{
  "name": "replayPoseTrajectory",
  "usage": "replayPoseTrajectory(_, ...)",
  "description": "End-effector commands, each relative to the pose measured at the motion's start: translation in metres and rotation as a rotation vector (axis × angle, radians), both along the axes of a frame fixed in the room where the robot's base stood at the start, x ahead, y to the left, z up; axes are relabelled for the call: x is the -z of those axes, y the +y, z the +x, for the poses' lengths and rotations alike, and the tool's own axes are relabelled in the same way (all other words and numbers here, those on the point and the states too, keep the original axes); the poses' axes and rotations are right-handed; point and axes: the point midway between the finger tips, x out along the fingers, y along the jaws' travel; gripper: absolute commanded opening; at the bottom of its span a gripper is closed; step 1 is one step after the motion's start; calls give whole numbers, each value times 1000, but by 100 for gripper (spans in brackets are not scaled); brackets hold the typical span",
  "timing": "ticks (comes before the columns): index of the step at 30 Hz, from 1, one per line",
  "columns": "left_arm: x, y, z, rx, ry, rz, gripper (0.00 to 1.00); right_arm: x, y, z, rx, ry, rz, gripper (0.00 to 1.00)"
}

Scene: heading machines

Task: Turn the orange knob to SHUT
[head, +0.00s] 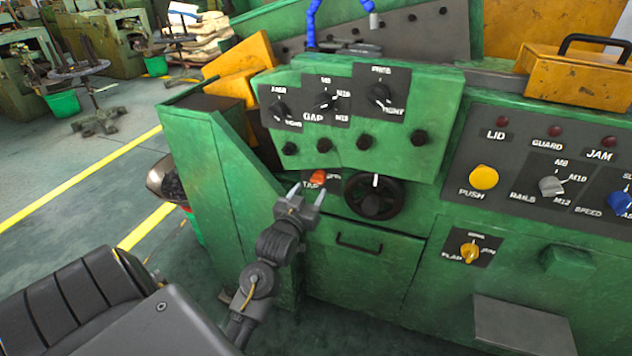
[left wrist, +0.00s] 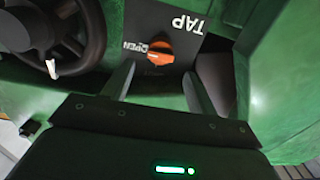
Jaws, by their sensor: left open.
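The orange knob (head: 318,177) sits on a dark plate marked TAP, low on the green machine front. In the left wrist view the orange knob (left wrist: 158,52) shows beside the word OPEN, on the plate (left wrist: 190,22) that appears upside down. Any SHUT label is not readable. My left gripper (head: 307,193) is just below and in front of the knob in the head view, its two fingers apart and empty. In the left wrist view the open fingers (left wrist: 160,85) point towards the knob, which is beyond their tips and apparently not between them. My right gripper is not in view.
A black handwheel (head: 372,199) is right of the knob, with a drawer handle (head: 358,244) below. Black selector knobs (head: 325,102) sit above. A yellow push button (head: 484,178) and other controls are on the right panel. Open floor (head: 90,190) lies left.

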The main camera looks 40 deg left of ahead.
Motion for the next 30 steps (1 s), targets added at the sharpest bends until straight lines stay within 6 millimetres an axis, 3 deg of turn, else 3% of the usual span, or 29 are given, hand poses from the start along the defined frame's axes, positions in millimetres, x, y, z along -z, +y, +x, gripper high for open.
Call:
replayPoseTrajectory(3,-1,8,22,0,-2,1,58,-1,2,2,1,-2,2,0)
replayPoseTrajectory(9,0,16,47,1,0,1,58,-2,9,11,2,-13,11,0)
replayPoseTrajectory(22,0,20,56,1,0,1,58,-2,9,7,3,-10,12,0)
replayPoseTrajectory(30,0,20,56,1,1,1,22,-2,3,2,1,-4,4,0)
